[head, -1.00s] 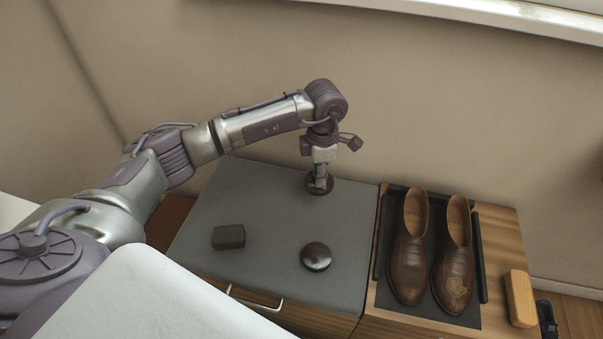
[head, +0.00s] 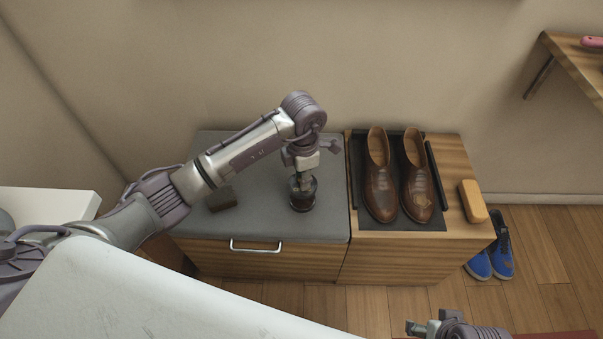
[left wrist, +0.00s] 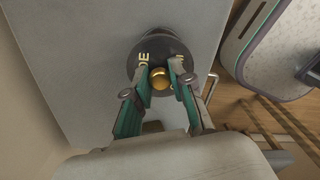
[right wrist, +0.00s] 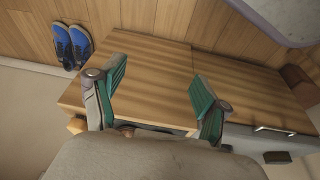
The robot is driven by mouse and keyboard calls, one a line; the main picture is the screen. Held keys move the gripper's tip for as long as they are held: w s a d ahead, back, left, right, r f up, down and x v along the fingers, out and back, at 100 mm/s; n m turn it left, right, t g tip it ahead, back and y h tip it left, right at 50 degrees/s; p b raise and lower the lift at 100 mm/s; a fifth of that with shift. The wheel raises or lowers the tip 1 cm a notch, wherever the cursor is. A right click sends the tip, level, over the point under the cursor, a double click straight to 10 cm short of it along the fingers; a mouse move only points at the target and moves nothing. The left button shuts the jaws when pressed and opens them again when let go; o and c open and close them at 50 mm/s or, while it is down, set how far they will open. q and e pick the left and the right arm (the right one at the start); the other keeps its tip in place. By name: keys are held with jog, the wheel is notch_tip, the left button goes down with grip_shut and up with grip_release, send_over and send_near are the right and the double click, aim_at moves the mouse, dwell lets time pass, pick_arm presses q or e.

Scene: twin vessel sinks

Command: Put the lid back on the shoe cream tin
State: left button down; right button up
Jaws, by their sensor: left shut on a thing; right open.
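My left gripper (head: 303,181) is shut on the gold knob of a dark round lid; the lid (left wrist: 165,44) with gold letters fills the space ahead of the fingers in the left wrist view. In the head view the lid is directly over the dark brown shoe cream tin (head: 302,205) on the grey bench top. Lid and tin line up closely; I cannot tell whether they touch. The left wrist view hides the tin under the lid. My right gripper (right wrist: 160,84) is open and empty, away from the tin; part of it shows at the head view's bottom edge.
A dark block (head: 221,199) lies left of the tin, near my left arm. Brown shoes (head: 380,190) stand on a black mat at the right, with a tan brush (head: 473,201) beside them. Blue shoes (head: 491,258) are on the floor. Grey top behind the tin is clear.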

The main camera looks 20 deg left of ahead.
pick_arm(q)
jog(key=shift+f+b, duration=0.45)
jog(key=shift+f, duration=0.25)
notch_tip(320, 180, down, 2)
jog(key=shift+b, duration=0.9)
jog(key=shift+f+b, duration=0.5)
jog(key=shift+f, duration=0.6)
pick_arm(e)
jog(key=w+a+r+t+y, duration=0.1)
jog(key=w+a+r+t, duration=0.1)
jog(key=w+r+t, duration=0.1)
jog(key=shift+w+r+t, duration=0.2)
jog(key=shift+w+t, duration=0.3)
jog(key=shift+w, duration=0.7)
jog(key=shift+s+d+f, duration=0.1)
jog(key=shift+s, duration=0.1)
jog(key=shift+s+d+f, duration=0.1)
jog(key=shift+s+d, duration=0.05)
jog(key=shift+s, duration=0.05)
jog(key=shift+s+g, duration=0.15)
jog(key=shift+g, duration=0.15)
jog(key=shift+s+f, duration=0.1)
jog(key=shift+s, duration=0.05)
